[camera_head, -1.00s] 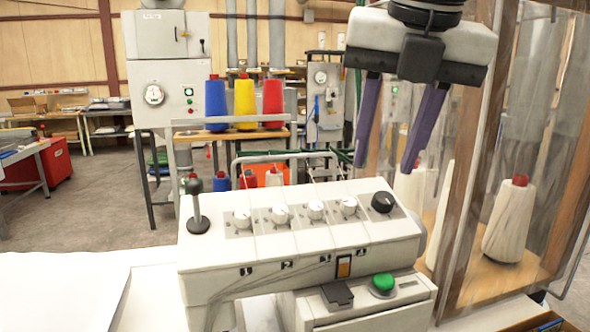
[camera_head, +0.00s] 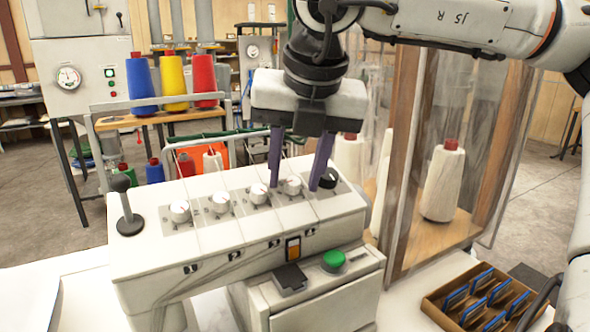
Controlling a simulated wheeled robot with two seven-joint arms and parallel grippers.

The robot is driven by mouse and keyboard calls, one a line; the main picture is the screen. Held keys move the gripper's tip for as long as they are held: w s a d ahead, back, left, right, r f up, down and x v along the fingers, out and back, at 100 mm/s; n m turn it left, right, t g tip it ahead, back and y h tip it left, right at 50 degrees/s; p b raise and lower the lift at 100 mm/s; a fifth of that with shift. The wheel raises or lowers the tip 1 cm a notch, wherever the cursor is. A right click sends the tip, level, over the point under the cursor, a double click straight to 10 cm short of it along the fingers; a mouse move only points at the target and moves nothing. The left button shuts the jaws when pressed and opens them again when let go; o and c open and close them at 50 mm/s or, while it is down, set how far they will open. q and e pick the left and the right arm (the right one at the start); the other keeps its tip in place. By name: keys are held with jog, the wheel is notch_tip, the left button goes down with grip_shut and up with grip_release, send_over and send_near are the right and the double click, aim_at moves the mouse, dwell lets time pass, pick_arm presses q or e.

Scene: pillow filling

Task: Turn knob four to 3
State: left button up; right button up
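A white machine (camera_head: 229,244) carries a row of white knobs on its sloped top, with numbered labels on its front. Knob four (camera_head: 290,186) is the white one at the right end, beside the black knob (camera_head: 327,178). The other white knobs are knob one (camera_head: 180,211), knob two (camera_head: 220,203) and knob three (camera_head: 259,194). My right gripper (camera_head: 294,188) points down, open, its purple fingers on either side of knob four in the picture. I cannot tell whether they touch it. The scale around knob four is too small to read. My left gripper is out of view.
A grey lever (camera_head: 125,205) stands at the panel's left end. A green button (camera_head: 333,260) sits on the lower box. A clear-walled wooden cabinet with white spools (camera_head: 442,183) stands at right, near my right arm. A compartmented wooden tray (camera_head: 440,303) lies at front right.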

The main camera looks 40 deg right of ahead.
jog(key=shift+c, duration=0.2)
grip_shut()
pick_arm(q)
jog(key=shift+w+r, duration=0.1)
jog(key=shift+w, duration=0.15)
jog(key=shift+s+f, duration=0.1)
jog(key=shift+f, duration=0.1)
pick_arm(e)
jog(key=shift+n, duration=0.3)
